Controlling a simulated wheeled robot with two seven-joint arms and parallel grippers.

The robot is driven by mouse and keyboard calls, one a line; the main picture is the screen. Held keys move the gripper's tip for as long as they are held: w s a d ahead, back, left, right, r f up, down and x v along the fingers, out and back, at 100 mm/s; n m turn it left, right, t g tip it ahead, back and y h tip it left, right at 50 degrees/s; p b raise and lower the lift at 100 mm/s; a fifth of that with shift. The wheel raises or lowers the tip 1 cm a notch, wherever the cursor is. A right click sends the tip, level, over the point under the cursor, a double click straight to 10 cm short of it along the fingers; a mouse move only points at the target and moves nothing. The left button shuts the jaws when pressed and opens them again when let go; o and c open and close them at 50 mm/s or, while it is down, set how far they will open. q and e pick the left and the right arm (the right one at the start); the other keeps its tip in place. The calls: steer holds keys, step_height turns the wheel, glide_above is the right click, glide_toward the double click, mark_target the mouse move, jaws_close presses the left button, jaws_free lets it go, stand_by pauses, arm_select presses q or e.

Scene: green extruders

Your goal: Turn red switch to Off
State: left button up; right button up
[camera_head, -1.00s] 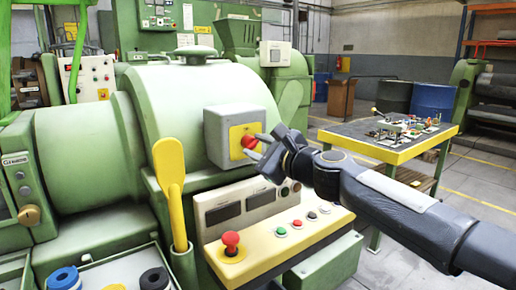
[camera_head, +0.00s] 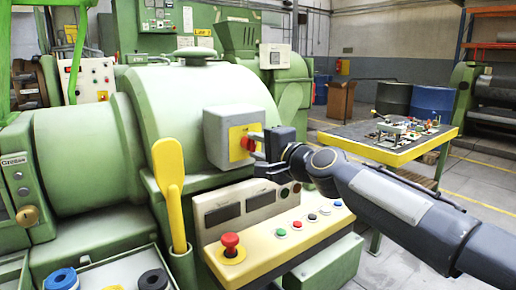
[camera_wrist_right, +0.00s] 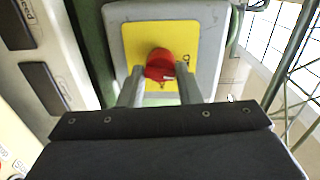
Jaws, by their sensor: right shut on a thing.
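The red switch (camera_head: 247,144) is a knob on a yellow plate (camera_head: 235,133) on the front of a grey box (camera_head: 214,138) fixed to the green machine. In the right wrist view the red switch (camera_wrist_right: 160,63) sits between the two fingers and looks turned at a slant. My right gripper (camera_head: 257,145) reaches in from the right and is shut on the red switch. It also shows in the right wrist view (camera_wrist_right: 160,84), with a finger on each side of the knob. The lettering on the plate is mostly hidden. My left gripper is not in view.
Below is a sloped control panel (camera_head: 290,240) with a red mushroom button (camera_head: 230,241) and several small buttons. A yellow lever (camera_head: 170,185) stands left of the box. A yellow-edged table (camera_head: 395,158) with small parts is at the right.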

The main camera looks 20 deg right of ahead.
steer(key=shift+r+n, duration=0.1)
steer(key=shift+n, duration=0.7)
steer(key=o, duration=0.9)
steer(key=shift+o, duration=0.2)
steer(key=b+v, duration=0.1)
steer(key=v, duration=0.7)
